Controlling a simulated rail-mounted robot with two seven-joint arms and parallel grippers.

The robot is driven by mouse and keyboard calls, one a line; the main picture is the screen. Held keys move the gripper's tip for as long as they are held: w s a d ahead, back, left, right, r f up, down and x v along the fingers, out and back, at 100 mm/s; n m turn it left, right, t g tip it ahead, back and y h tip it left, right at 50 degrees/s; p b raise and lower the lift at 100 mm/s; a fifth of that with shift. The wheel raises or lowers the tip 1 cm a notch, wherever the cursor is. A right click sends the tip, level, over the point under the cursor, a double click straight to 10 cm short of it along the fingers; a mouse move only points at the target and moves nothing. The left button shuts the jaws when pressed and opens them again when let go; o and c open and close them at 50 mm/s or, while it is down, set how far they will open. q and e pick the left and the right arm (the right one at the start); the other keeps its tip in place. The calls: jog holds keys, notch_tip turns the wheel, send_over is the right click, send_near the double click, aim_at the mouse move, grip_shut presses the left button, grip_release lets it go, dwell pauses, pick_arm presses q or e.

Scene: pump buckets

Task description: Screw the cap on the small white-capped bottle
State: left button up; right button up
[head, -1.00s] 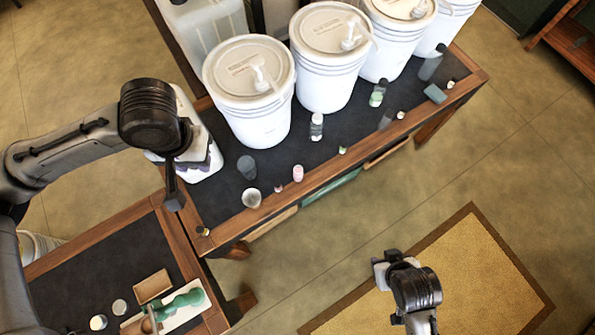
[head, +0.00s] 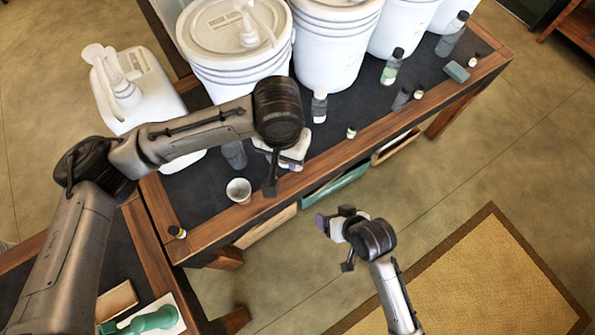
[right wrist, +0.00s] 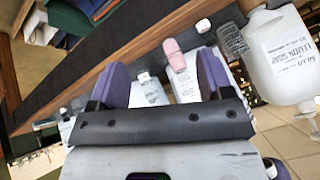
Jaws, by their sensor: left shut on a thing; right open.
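My left gripper (head: 288,152) is over the front of the far table, pointing down. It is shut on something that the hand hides. A small pale-capped bottle (head: 351,132) stands near the table's front edge, to its right. My right gripper (head: 335,222) is open and empty, in front of the table edge. In the right wrist view its purple fingers (right wrist: 160,85) are wide apart. Beyond them show a pink bottle (right wrist: 175,55) and a white cap (right wrist: 145,77). I cannot tell whether the fingers' gap lines up with either. The pink bottle is hidden in the head view.
Large white buckets (head: 232,55) with pumps line the back of the table. A white jug (head: 135,90) stands left. A white cup (head: 238,190), a grey bottle (head: 319,105) and a green-labelled bottle (head: 391,68) stand nearby. Floor and mat (head: 480,275) are clear at right.

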jog(key=w+a+f+m+t+y+b, duration=0.3)
jog(key=w+a+f+m+y, duration=0.2)
jog(key=a+f+m, duration=0.55)
pick_arm(q)
jog(key=w+d+f+m, duration=0.1)
jog(key=w+f+m, duration=0.5)
jog(key=m, duration=0.9)
jog(key=w+d+f+m, duration=0.1)
jog(key=w+f+m, duration=0.4)
jog(key=m, duration=1)
jog(key=shift+w+d+f+m, duration=0.35)
jog(key=shift+w+d+m, duration=0.05)
jog(key=shift+w, duration=0.1)
pick_arm(e)
jog(key=w+d+r+m+t+h, duration=0.1)
jog(key=w+d+r+m+t, duration=0.1)
jog(key=m, duration=0.9)
jog(key=w+d+r+m+t+h, duration=0.1)
jog(key=m+t, duration=0.4)
jog(key=m, duration=0.7)
jog(key=shift+w+d+r+t, duration=0.3)
jog(key=shift+w+d+r, duration=0.15)
jog(key=shift+d, duration=0.8)
jog(key=shift+w, duration=0.15)
jog(key=x, duration=1.1)
jog(key=shift+w+a, duration=0.1)
jog(key=shift+w, duration=0.3)
